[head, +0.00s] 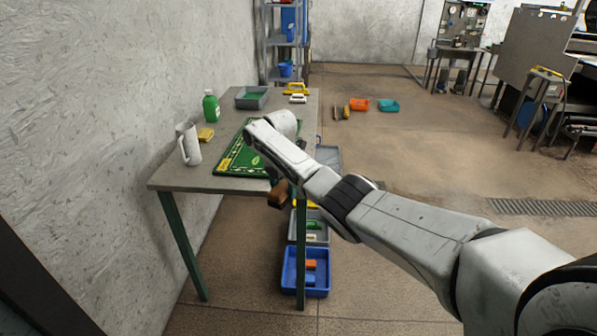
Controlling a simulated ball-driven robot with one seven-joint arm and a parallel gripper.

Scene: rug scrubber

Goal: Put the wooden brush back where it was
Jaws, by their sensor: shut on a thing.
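The wooden brush (278,194) is a small brown block at the front right edge of the table, beneath my forearm. My gripper (284,184) is mostly hidden by my arm links; a dark part of it shows just above the brush. It is shut on the brush. The brush appears to hang in front of the table edge, near the lower right corner of the green rug (240,158). The rug lies flat on the grey table (185,180), its right part covered by my arm.
On the table are a white pitcher (190,146), yellow sponge (206,134), green bottle (211,107), grey tray (252,98) and yellow brush (296,88).

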